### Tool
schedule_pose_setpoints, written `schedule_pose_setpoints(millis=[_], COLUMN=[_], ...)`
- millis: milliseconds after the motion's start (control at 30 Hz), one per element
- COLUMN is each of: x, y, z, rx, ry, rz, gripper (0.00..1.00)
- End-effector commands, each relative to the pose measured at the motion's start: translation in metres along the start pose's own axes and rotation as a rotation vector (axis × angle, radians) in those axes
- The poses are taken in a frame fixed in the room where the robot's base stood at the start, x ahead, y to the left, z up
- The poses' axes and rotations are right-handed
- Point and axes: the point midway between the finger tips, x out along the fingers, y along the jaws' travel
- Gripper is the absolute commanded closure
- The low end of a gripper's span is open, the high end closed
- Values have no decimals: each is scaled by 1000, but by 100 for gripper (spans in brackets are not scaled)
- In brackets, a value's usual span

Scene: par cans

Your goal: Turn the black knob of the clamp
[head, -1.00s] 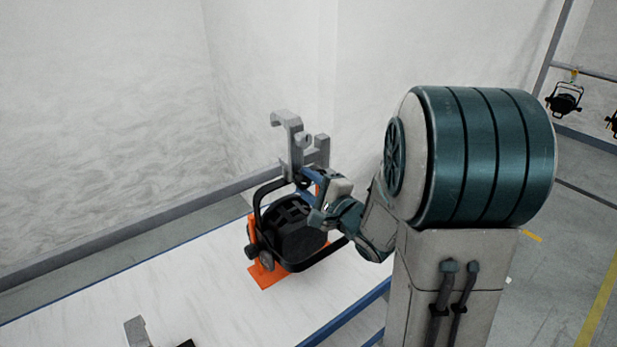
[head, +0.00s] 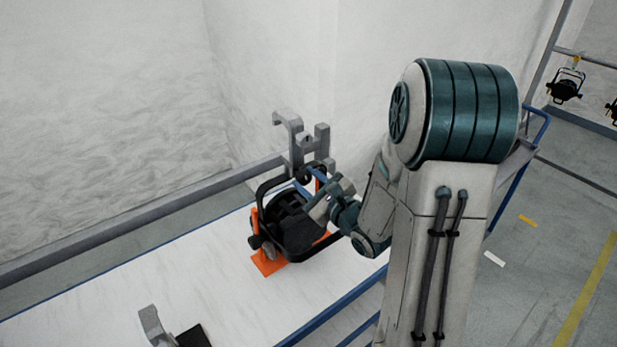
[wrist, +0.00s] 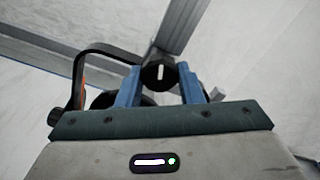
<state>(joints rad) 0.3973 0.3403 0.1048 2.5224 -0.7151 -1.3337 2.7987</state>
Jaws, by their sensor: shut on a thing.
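The grey hook-shaped clamp (head: 297,150) stands upright on top of a black par can (head: 290,228), which sits in an orange stand (head: 266,264) on the white table. The clamp's black knob (wrist: 158,75) is round with a white line that looks nearly upright in the wrist view. My gripper (head: 308,187) reaches in from the right, low on the clamp. Its two blue fingers (wrist: 160,70) are shut on the knob, one at each side. In the head view the fingers and yoke largely hide the knob.
The par can's black yoke (wrist: 98,50) arches close to the left of my fingers. A loose grey clamp piece (head: 152,326) and a black item (head: 194,337) lie at the near edge of the table. The table (head: 190,272) is clear between. More par cans (head: 564,88) hang far right.

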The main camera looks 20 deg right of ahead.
Motion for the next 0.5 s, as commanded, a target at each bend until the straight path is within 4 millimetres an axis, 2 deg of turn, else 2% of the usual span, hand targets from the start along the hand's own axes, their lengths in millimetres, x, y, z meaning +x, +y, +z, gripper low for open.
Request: schedule_pose_setpoints(millis=[500], x=[0], y=[0], z=[0], rx=[41], ry=[0], rz=[-1], gripper=[89])
